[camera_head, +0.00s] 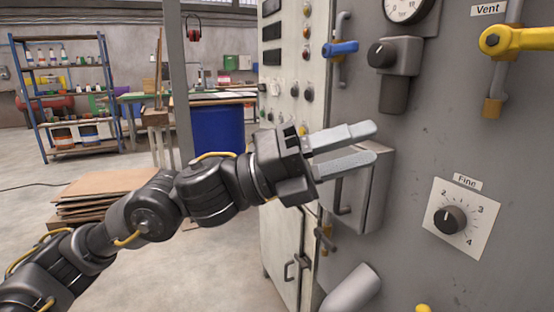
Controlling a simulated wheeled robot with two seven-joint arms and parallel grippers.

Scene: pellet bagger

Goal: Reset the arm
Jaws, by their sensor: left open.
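My left arm comes in from the lower left and reaches toward the grey machine panel (420,150). My left gripper (374,139) is at its end, with two pale grey fingers apart and nothing between them. The fingers point right, in front of a grey box with a handle (374,200) on the panel and partly cover it. I cannot tell whether they touch it. My right gripper is not in view.
The panel carries a blue lever (340,48), a black knob (381,54), a gauge (405,8), a yellow Vent lever (515,40) and a Fine dial (450,219). A grey pipe (352,290) sticks out below. Stacked boards (105,188) lie behind my arm. Open floor is at left.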

